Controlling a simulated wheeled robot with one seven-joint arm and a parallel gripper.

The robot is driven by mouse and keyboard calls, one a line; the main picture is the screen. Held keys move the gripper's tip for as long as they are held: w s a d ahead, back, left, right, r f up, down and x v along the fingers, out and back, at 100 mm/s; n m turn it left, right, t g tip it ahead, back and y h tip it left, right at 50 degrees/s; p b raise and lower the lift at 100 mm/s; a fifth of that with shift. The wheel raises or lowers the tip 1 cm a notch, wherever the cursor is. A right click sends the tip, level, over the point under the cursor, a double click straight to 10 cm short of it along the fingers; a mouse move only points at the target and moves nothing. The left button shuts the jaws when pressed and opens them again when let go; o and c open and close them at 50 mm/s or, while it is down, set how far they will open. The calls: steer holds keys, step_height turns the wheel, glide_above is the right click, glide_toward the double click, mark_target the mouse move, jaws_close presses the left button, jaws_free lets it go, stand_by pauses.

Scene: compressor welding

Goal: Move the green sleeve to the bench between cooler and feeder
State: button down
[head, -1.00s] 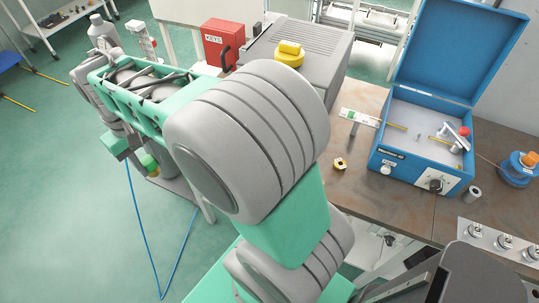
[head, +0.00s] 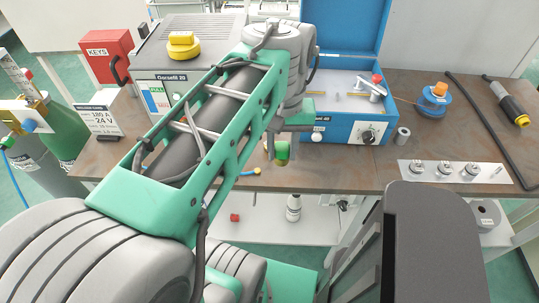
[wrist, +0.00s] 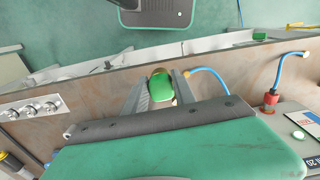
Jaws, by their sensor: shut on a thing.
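The green sleeve (head: 282,151) is held in my gripper (head: 281,158) over the front part of the brown bench (head: 345,165), in front of the blue box. The wrist view shows the sleeve (wrist: 160,84) between the two grey fingers of my gripper (wrist: 161,92), with bench top around it. I cannot tell the exact gap under it. A grey machine (head: 190,45), probably the feeder, stands left, and an open blue box (head: 340,131), probably the cooler, stands right. My arm hides much of the bench between them.
A red key box (head: 106,50) and a rating sign (head: 98,120) stand left. A grey cylinder (head: 402,136), a plate with several fittings (head: 450,170), a blue spool (head: 433,100) and a torch (head: 508,103) lie right. A blue hose (head: 238,173) runs along the front edge.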

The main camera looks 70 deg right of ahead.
steer(key=shift+s+a+f, duration=0.1)
steer(key=shift+s, duration=0.45)
steer(key=w+d+f+p, duration=0.2)
steer(key=w+d+f, duration=0.7)
steer(key=d+f, duration=0.1)
steer(key=shift+w, duration=0.3)
steer(key=shift+f, duration=1.45)
steer(key=shift+s+f, duration=0.1)
steer(key=shift+f, duration=0.05)
steer(key=c, duration=1)
jaws_free()
steer(key=shift+c, duration=0.2)
